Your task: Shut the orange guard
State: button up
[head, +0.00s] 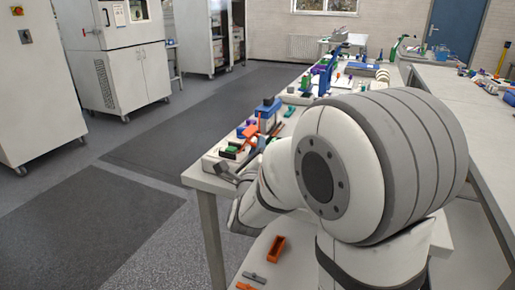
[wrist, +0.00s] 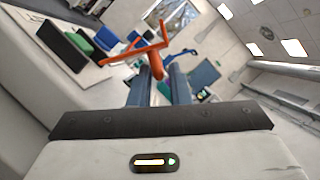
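The orange guard (wrist: 137,53) shows in the wrist view as thin crossing bars just beyond my fingertips. An orange bar with a rounded lower end comes down in front of the gap between the fingers. In the head view an orange part (head: 262,143), likely the same guard, stands at the near left end of the bench. My gripper (wrist: 159,74) has its two blue-grey fingers apart, with a gap between them. I cannot tell whether a finger touches the orange bar.
Beside the guard are a green block (wrist: 104,38) and black and white parts. A blue-and-white device (head: 267,112) and several small items crowd the bench (head: 207,179). An orange bin (head: 276,249) sits on the shelf below. The floor to the left is clear.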

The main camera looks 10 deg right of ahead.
grip_shut()
jog(key=shift+d, duration=0.1)
